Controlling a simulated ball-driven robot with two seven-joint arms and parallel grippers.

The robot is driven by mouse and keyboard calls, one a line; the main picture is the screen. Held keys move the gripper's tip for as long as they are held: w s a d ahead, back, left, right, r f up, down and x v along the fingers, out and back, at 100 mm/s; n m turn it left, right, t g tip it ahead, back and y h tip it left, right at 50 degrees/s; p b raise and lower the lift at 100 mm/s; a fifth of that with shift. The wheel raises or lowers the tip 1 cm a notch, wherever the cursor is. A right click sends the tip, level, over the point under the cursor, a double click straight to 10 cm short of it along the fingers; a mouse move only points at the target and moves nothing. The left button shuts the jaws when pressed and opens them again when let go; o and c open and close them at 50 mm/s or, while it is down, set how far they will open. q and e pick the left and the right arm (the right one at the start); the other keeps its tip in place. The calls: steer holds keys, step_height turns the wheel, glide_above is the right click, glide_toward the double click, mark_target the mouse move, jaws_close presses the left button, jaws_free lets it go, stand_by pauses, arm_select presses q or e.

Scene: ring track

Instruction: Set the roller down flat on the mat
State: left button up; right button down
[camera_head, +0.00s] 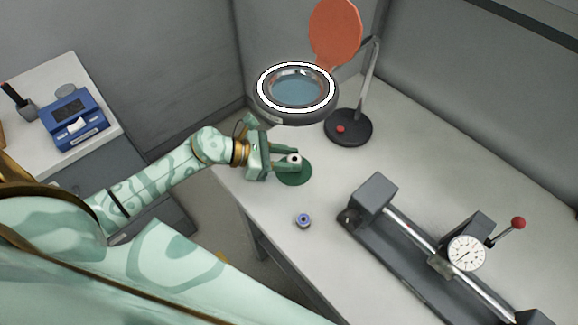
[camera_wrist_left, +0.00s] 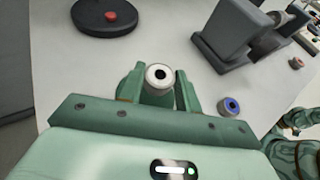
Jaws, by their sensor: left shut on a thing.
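A small pale roller (camera_head: 295,158) with a dark centre hole is held in my left gripper (camera_head: 295,162), which is shut on it. The roller also shows in the left wrist view (camera_wrist_left: 160,77), between the two fingertips. The round dark green mat (camera_head: 297,181) lies on the bench at the gripper, partly hidden by the fingers. The roller is over the mat; whether it touches it, I cannot tell. Part of my right arm shows at the lower right of the wrist view, but its jaws are unclear.
A second roller with a blue face (camera_head: 304,221) stands on the bench near the mat. A ring-lit magnifier (camera_head: 296,118) hangs above, its round black base (camera_head: 348,128) behind. A dial gauge bench (camera_head: 395,250) lies to the right. A blue device (camera_head: 73,119) sits on another table.

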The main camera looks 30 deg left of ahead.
arm_select(q)
steer(key=shift+w+a+f, duration=0.15)
steer(key=shift+w+f, duration=0.1)
steer(key=shift+f, duration=0.05)
step_height(320, 180, down, 3)
steer(key=shift+w+a+r+b, duration=0.1)
steer(key=shift+w+b, duration=0.05)
steer(key=shift+b, duration=0.6)
steer(key=shift+f, duration=0.35)
steer(key=shift+f, duration=0.1)
steer(key=o, duration=0.6)
steer(key=shift+f, duration=0.15)
steer(key=o, duration=0.4)
